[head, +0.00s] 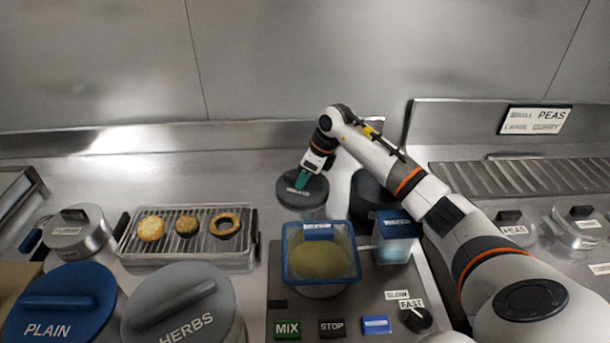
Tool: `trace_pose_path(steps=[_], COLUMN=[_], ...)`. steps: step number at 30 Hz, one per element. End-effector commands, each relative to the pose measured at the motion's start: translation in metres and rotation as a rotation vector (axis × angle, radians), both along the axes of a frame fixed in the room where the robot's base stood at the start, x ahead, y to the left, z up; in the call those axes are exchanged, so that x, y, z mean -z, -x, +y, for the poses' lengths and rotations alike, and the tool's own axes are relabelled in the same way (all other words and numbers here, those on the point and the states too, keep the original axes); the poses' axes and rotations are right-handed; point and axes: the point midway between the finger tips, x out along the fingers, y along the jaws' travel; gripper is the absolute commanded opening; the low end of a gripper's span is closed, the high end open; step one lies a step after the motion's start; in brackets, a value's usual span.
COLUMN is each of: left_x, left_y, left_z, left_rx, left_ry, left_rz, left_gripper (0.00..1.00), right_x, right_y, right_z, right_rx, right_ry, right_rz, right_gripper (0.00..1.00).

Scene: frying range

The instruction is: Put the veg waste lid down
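A dark grey round lid (291,198) with a small, hard-to-read label is at the back middle of the counter in the head view; I take it as the veg waste lid. My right gripper (302,180) reaches down onto the middle of it from above, with teal fingertips at its handle. The fingers look shut on the handle, which they mostly hide. I cannot tell whether the lid touches the surface beneath it. A dark round container (366,190) stands just right of it, partly hidden by my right arm. My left gripper is out of view.
A blue-rimmed tub (287,262) of yellowish batter stands on the mixer panel in front of the lid, beside a blue-topped WATER container (397,246). A rack tray (128,247) with three fried pieces is left. PLAIN (60,300) and HERBS (185,295) lids fill the front left.

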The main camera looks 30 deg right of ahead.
Motion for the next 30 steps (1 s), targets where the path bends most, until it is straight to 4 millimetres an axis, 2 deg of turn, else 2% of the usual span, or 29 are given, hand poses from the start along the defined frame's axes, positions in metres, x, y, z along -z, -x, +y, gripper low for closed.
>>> trace_pose_path(steps=[5, 15, 19, 24, 30], left_x=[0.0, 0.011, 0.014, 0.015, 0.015], left_y=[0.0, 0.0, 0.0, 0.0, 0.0], left_z=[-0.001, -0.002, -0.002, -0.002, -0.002], left_rx=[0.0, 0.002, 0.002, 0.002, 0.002], left_ry=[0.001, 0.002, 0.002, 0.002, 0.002], left_rz=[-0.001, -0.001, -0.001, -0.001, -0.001], left_gripper=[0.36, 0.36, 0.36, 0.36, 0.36], right_x=[-0.012, -0.077, -0.097, -0.111, -0.114], right_y=[0.002, 0.024, 0.031, 0.036, 0.037], right_z=[-0.003, -0.019, -0.023, -0.027, -0.027], right_rx=[0.0, 0.002, 0.001, 0.001, 0.0], right_ry=[0.001, 0.002, 0.002, 0.001, 0.0], right_rz=[-0.004, -0.005, -0.004, -0.002, 0.0], right_gripper=[0.36, 0.36, 0.36, 0.36, 0.36])
